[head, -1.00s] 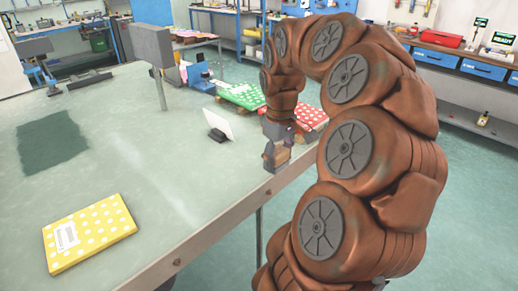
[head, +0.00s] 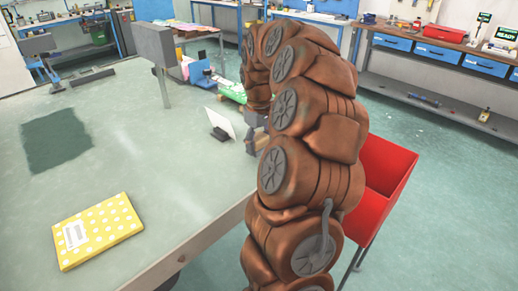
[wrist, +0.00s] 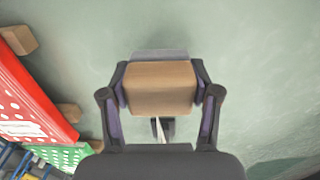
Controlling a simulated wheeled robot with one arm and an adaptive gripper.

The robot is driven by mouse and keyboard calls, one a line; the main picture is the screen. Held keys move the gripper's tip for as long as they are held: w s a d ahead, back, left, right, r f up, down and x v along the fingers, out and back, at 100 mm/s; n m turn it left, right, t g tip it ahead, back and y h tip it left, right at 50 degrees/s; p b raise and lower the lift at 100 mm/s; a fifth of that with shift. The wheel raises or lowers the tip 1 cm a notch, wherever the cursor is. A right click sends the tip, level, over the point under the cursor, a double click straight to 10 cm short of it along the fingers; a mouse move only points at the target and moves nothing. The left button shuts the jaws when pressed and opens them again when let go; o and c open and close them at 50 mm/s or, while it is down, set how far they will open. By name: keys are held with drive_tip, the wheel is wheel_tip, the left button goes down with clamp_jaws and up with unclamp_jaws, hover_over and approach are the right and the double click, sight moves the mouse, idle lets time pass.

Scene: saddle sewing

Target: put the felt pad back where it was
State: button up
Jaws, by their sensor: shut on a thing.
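My gripper (wrist: 160,90) is shut on a tan block (wrist: 160,88) with a grey strip along its far side. I cannot tell for certain that this is the felt pad. It is held above the pale green table (head: 150,150), near the table's right edge. In the head view my gripper (head: 256,140) is partly hidden by my arm. A dark green square patch (head: 57,140) lies flat on the table at the left; I cannot tell if it is a mat or a mark.
A white card on a stand (head: 221,122) is close to my gripper. A yellow dotted packet (head: 98,232) lies at the front. Red (wrist: 30,105) and green packets lie to the left in the wrist view. A red bin (head: 385,180) stands right of my arm. The table's middle is clear.

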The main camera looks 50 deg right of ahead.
sight(259, 151)
drive_tip(key=shift+f+p, duration=0.45)
drive_tip(key=shift+f, duration=1)
drive_tip(key=shift+f, duration=0.2)
drive_tip(key=o, duration=1.5)
drive_tip(key=shift+c, duration=0.2)
drive_tip(key=shift+r, duration=0.15)
wheel_tip(259, 151, up, 11)
drive_tip(key=b, duration=0.2)
drive_tip(key=shift+b, duration=0.4)
drive_tip(key=shift+r, duration=0.6)
